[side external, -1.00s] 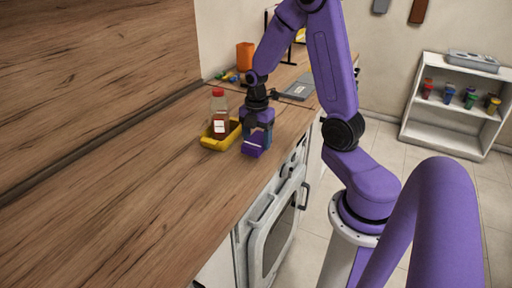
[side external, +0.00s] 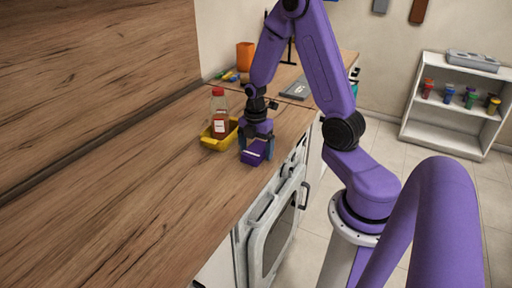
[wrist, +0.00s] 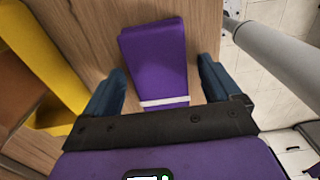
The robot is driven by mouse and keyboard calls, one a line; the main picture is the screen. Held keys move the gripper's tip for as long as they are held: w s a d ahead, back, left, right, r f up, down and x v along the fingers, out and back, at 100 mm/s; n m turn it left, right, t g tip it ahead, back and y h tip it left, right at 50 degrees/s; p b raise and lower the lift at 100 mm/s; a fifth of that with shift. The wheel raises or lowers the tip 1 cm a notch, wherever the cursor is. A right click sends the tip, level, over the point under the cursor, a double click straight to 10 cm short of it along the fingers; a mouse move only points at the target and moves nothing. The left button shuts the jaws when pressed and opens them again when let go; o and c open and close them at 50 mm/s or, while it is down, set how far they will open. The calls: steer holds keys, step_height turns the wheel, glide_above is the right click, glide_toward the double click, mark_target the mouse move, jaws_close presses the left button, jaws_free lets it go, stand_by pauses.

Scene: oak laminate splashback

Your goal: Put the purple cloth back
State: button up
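The purple cloth (side external: 252,157), folded with a white stripe, lies on the wooden counter near its front edge, right of the yellow tray. In the wrist view the purple cloth (wrist: 155,55) lies ahead of the palm, with its striped end between the blue fingers. My gripper (side external: 257,147) is low over the cloth, pointing down. In the wrist view my gripper (wrist: 160,85) is open, with a finger on each side of the cloth and wood showing between the right finger and the cloth. Part of the cloth is hidden by the gripper in the side view.
A yellow tray (side external: 213,143) holding a red-capped bottle (side external: 219,112) stands close on the left. An orange cup (side external: 245,56) and a grey flat object (side external: 297,90) are farther back. The oven front (side external: 272,232) is below the counter edge. The near counter is clear.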

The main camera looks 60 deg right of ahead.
mark_target(256, 148)
steer(key=shift+r, duration=0.1)
step_height(256, 148, up, 11)
steer(key=s+a+r+m, duration=0.1)
steer(key=s+a, duration=0.2)
steer(key=a, duration=0.4)
steer(key=s+a+r+m, duration=0.15)
steer(key=s+a, duration=0.25)
steer(key=a, duration=0.4)
steer(key=s+a+m, duration=0.3)
steer(key=s+a, duration=0.2)
steer(key=s, duration=0.8)
steer(key=shift+a, duration=0.15)
steer(key=shift+w+f, duration=0.1)
stand_by(0.4)
